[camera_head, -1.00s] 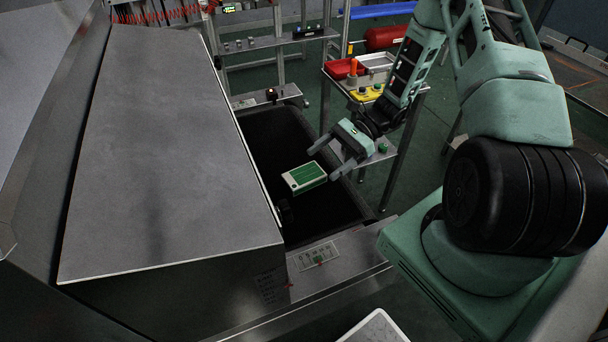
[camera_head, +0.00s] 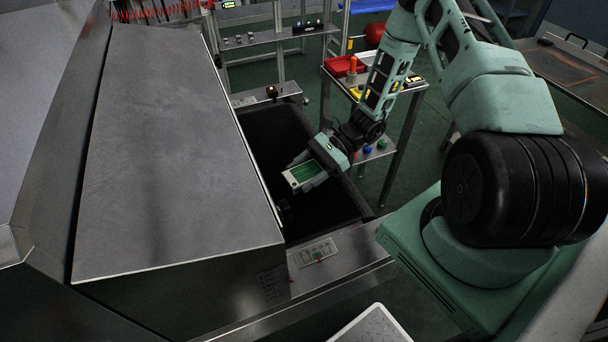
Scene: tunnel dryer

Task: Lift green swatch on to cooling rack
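The green swatch (camera_head: 300,175), a flat green piece with a pale border, is at the dark belt (camera_head: 265,140) beside the dryer hood. My gripper (camera_head: 306,172) reaches in from the upper right, with its fingers on either side of the swatch. Whether the fingers touch it or are closed on it cannot be made out. The swatch's far end is partly hidden by the gripper. I cannot tell for sure which thing is the cooling rack; a pale-rimmed tray (camera_head: 372,326) shows in part at the bottom edge.
The large grey dryer hood (camera_head: 175,150) stands left of the belt. A control panel (camera_head: 316,252) is on the near metal ledge. A side stand (camera_head: 398,150) with a red bin (camera_head: 343,66) and coloured buttons is behind my arm. Metal frames stand at the back.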

